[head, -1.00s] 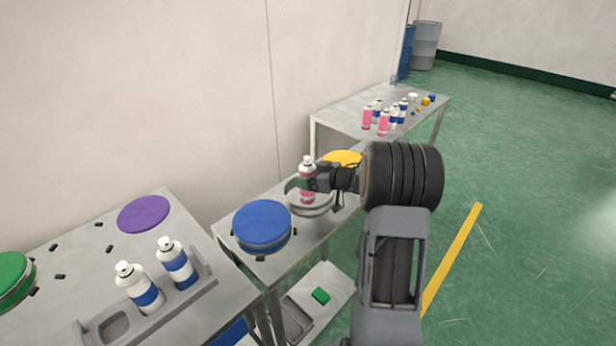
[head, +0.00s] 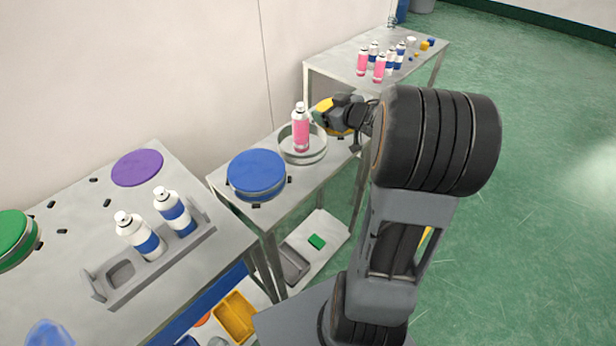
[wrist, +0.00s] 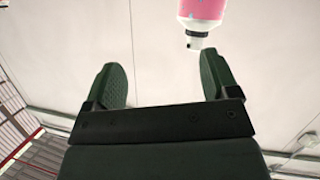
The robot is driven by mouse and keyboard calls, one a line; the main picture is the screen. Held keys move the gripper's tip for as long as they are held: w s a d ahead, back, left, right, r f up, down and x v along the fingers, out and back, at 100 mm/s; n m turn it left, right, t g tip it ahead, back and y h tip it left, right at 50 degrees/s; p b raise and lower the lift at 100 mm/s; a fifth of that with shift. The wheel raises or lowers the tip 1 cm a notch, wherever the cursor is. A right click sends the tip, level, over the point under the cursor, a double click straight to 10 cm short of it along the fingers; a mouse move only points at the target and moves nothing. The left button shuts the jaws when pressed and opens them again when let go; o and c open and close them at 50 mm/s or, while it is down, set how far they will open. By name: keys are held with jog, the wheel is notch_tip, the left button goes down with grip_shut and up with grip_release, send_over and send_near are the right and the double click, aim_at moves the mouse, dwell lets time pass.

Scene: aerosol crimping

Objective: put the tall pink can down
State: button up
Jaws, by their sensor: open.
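The tall pink can (head: 301,132) stands upright inside a round, pale, open dish (head: 304,158) on the middle table. It has a white top and a pink body. My gripper (head: 318,112) is to the right of the can in the head view, apart from it. In the wrist view, the two dark green fingers of my gripper (wrist: 164,82) are spread wide with nothing between them. The pink can (wrist: 203,12) shows upside down at the top edge there, beyond the right finger, and is partly cut off.
A blue round lid (head: 257,172) sits left of the dish, and a yellow disc (head: 330,121) lies behind my gripper. The left table holds a purple disc (head: 137,168) and a grey rack (head: 150,270) with two white-blue cans. Several cans stand on the far table (head: 330,62).

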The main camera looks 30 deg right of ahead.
jog(key=s+a+f+m+g+h, duration=0.1)
jog(key=s+a+m+g, duration=0.1)
jog(key=s+a+g, duration=0.3)
jog(key=s+a+f+m+g+h, duration=0.1)
jog(key=s+a+g, duration=0.4)
jog(key=s+a, duration=0.8)
jog(key=s+f+m, duration=0.1)
jog(key=s, duration=0.2)
jog(key=shift+s+f+m+g+h, duration=0.3)
jog(key=shift+m+g, duration=0.1)
notch_tip(320, 180, up, 3)
jog(key=shift+f+p, duration=0.1)
jog(key=shift+p, duration=1.1)
